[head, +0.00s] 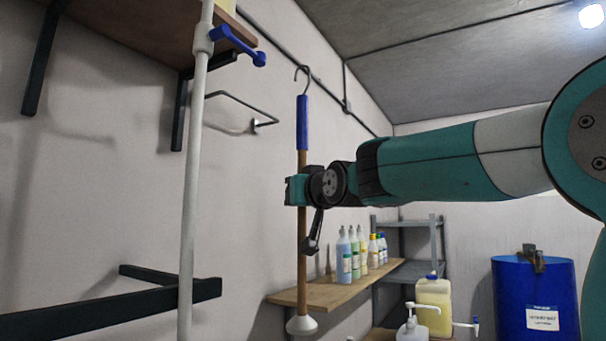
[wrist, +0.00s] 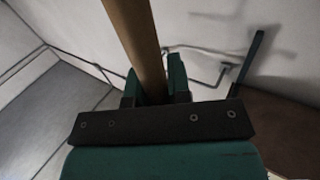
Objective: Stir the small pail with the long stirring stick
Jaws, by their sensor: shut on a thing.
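The long stirring stick (head: 302,222) hangs upright in my gripper (head: 297,190), near the left wall in the head view. It has a wooden shaft, a blue sleeve and a metal hook at the top, and a pale cone-shaped foot at the bottom. In the wrist view the wooden shaft (wrist: 138,45) passes between the two teal fingers (wrist: 152,88), which are shut on it. I cannot make out the small pail in either view.
A wooden shelf (head: 335,293) with several bottles stands behind the stick's lower end. A wall bracket (head: 110,308) and a pale pole (head: 191,200) are to the left. A blue drum (head: 530,285) and a yellow jug (head: 433,300) are to the right.

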